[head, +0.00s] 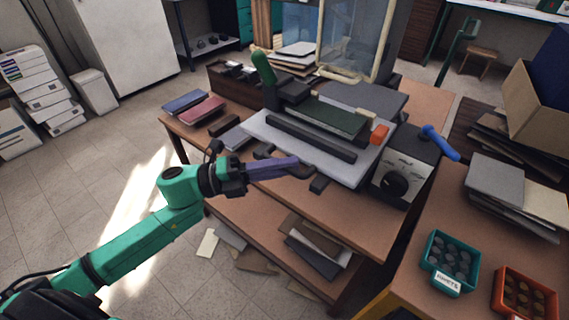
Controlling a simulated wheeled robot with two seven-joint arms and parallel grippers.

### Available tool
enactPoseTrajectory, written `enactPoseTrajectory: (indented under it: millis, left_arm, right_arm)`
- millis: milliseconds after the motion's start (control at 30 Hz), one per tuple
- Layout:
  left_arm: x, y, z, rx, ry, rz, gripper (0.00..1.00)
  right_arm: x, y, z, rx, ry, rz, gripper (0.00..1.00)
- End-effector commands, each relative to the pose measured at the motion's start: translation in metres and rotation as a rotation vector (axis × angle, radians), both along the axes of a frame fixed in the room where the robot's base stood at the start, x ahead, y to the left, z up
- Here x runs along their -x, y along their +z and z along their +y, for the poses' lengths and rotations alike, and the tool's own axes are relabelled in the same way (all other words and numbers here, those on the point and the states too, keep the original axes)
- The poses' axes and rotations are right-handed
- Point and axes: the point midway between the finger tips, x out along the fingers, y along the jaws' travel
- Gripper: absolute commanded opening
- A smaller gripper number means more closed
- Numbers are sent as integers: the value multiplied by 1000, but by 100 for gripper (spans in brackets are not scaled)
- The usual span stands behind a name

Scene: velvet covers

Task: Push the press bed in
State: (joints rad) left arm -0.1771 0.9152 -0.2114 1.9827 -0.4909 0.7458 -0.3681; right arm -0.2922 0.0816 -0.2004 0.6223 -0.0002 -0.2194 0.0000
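The press stands on the brown workbench. Its light grey bed (262,124) sticks out toward me, with a dark bar (310,138) across it and a dark green cover (328,114) lying behind the bar. A control box (404,170) with a black knob and a blue-handled lever (440,142) is at its right. A green-handled lever (264,68) rises at its left. My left gripper (296,168) is just in front of the bed's front edge, pointing right along it. Purple parts extend at its end; whether its fingers are parted or touch the bed is unclear. My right gripper is out of view.
Red and blue books (201,109) lie at the bench's left end. A teal tray (449,262) and an orange tray (524,295) of round pieces sit on the right table.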

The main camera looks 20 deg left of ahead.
Motion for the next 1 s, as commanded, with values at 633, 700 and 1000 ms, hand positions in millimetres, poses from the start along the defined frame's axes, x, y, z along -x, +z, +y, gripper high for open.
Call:
enactPoseTrajectory:
  millis: [633,700,1000]
  left_arm:
    - [2,-1,7,1,2,0,47]
    - [6,-3,15,1,3,1,47]
    - [34,-13,82,1,5,5,47]
  right_arm:
    - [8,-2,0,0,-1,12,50]
    - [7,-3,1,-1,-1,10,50]
    - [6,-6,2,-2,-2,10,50]
